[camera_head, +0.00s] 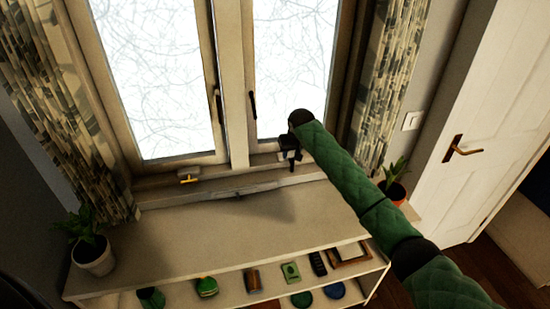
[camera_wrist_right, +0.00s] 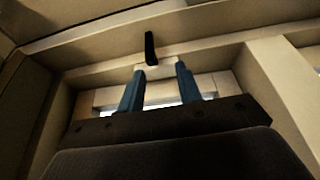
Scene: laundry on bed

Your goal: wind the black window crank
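In the right wrist view a black crank handle (camera_wrist_right: 149,48) stands out from a pale block (camera_wrist_right: 165,73) on the window frame. The two dark blue fingers of my right gripper (camera_wrist_right: 160,67) are apart, one on each side of the block, with the black handle just beyond their tips. I cannot tell whether they touch it. In the head view my right gripper (camera_head: 289,157) is at the lower frame of the right window pane, at the end of my green-sleeved arm. The crank cannot be made out clearly there. My left gripper is not in view.
A brass-coloured crank (camera_head: 188,179) is on the left window's lower frame. Two dark window handles (camera_head: 252,105) are upright beside the centre post. A low shelf (camera_head: 225,232) below holds several small items. Potted plants stand at its left (camera_head: 93,254) and right (camera_head: 394,190). Patterned curtains (camera_head: 385,75) flank the window.

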